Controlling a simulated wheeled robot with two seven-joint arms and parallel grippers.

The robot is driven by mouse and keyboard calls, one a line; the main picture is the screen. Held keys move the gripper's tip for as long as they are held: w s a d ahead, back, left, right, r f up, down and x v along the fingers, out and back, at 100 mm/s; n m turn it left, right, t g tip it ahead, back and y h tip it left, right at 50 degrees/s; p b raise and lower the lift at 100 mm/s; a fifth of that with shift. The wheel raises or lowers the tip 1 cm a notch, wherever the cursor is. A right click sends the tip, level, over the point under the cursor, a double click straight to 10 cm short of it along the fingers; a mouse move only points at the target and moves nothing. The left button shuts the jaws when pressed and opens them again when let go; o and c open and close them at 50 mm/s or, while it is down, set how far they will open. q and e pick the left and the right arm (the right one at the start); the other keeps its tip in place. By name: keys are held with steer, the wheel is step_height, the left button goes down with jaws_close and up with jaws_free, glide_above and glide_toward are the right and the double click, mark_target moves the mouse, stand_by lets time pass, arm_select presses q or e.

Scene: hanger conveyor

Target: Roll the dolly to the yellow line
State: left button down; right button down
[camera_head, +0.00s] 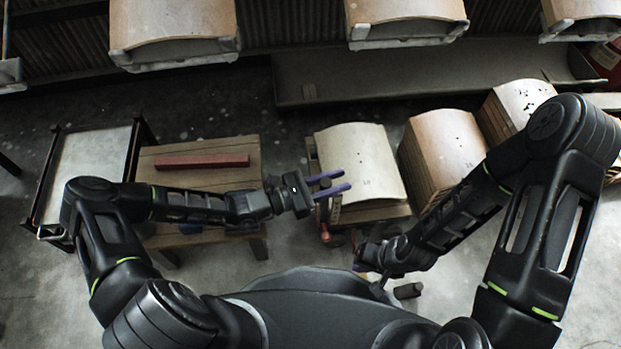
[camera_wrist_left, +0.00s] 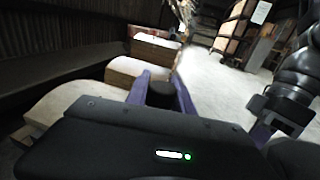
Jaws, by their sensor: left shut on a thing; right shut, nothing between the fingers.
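The dolly (camera_head: 385,212) stands at the centre of the head view, a low wooden platform with a curved pale panel (camera_head: 360,160) on top and red parts near its lower left corner. My left gripper (camera_head: 331,183) reaches its left side, its purple fingers shut on a dark round-topped post. The post (camera_wrist_left: 160,94) shows between the fingers in the left wrist view. My right gripper (camera_head: 372,268) is low, close to my body below the dolly; it is shut and empty, its fingers mostly hidden. No yellow line is visible.
A wooden table (camera_head: 225,153) with a red bar (camera_head: 202,161) stands left of the dolly. Stacks of curved panels (camera_head: 443,150) stand close on its right. A dark ledge (camera_head: 400,75) and hanging panels (camera_head: 172,30) lie behind. Open floor (camera_wrist_left: 225,80) shows in the left wrist view.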

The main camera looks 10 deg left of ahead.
mark_target(321, 188)
arm_select(q)
steer(key=shift+s+x, duration=0.25)
steer(key=shift+x, duration=0.8)
steer(key=shift+d, duration=0.1)
steer(key=c, duration=1.1)
jaws_free()
steer(key=p+v, duration=0.2)
steer(key=v, duration=0.5)
steer(key=shift+r, duration=0.1)
steer(key=shift+s+a, duration=0.2)
steer(key=shift+a, duration=0.2)
